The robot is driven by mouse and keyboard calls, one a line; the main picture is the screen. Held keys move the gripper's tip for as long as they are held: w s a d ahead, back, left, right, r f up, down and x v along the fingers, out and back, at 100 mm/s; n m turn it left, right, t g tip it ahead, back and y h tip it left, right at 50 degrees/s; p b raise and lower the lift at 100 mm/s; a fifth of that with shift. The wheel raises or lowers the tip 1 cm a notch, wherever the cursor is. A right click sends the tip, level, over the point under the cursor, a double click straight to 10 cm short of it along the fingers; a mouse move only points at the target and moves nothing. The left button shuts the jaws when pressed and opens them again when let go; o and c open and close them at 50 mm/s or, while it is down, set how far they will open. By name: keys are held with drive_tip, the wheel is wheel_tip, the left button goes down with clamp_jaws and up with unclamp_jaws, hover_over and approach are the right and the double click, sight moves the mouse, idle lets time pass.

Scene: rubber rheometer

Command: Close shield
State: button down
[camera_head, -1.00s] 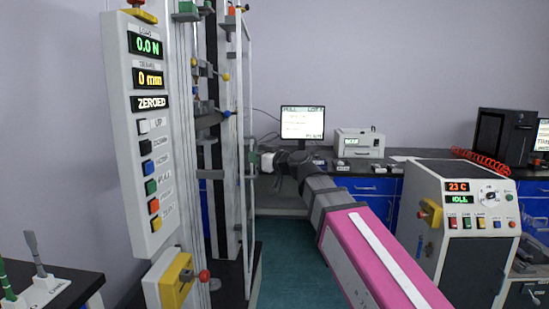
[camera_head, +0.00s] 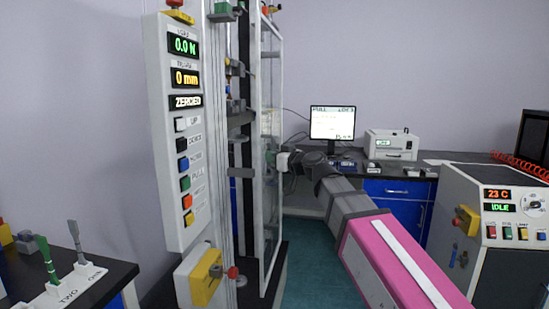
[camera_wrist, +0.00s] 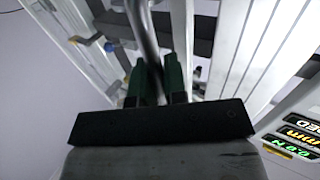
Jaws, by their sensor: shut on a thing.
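The shield (camera_head: 270,190) is a tall clear panel in a pale frame, standing at the right side of the test machine in the head view. I see it at a steep angle, and I cannot tell how far it stands from the machine's frame. My gripper (camera_wrist: 154,75) has dark green fingers on either side of a grey upright bar (camera_wrist: 146,35), which looks like the shield's handle. It is shut on that bar. In the head view my gripper reaches the shield's right edge at about mid-height, and its fingers are too small to make out there.
The machine's control panel (camera_head: 178,140) stands at left, with a yellow box with a red knob (camera_head: 207,278) below. A dark side table (camera_head: 100,272) holds a labelled rack at lower left. A bench with a monitor (camera_head: 332,123) is behind. A white cabinet (camera_head: 490,235) stands right.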

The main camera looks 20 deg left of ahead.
drive_tip(key=c, duration=1.2)
unclamp_jaws()
drive_tip(key=shift+s+a, duration=0.2)
drive_tip(key=shift+a, duration=0.15)
drive_tip(key=v, duration=1.1)
drive_tip(key=shift+w+f, duration=0.1)
drive_tip(key=shift+w, duration=0.05)
drive_tip(key=w+d+f+m+h, duration=0.25)
drive_tip(key=d+f, duration=0.35)
drive_tip(key=f, duration=0.3)
drive_tip(key=w+d+f+m+g+h, duration=0.1)
drive_tip(key=w+d+f+m+h, duration=0.3)
drive_tip(key=f, duration=0.6)
drive_tip(key=w+d+f+n+h, duration=0.1)
drive_tip(key=w+d+f+h, duration=0.1)
drive_tip(key=d+f, duration=0.6)
drive_tip(key=s+d+f+m+g+h, duration=0.3)
drive_tip(key=s+d+f+m+h, duration=0.1)
drive_tip(key=d+f, duration=0.8)
drive_tip(key=s+d+f+m+g+h, duration=0.2)
drive_tip(key=s+d+f+m+h, duration=0.2)
drive_tip(key=d+f, duration=0.9)
drive_tip(key=shift+g, duration=0.4)
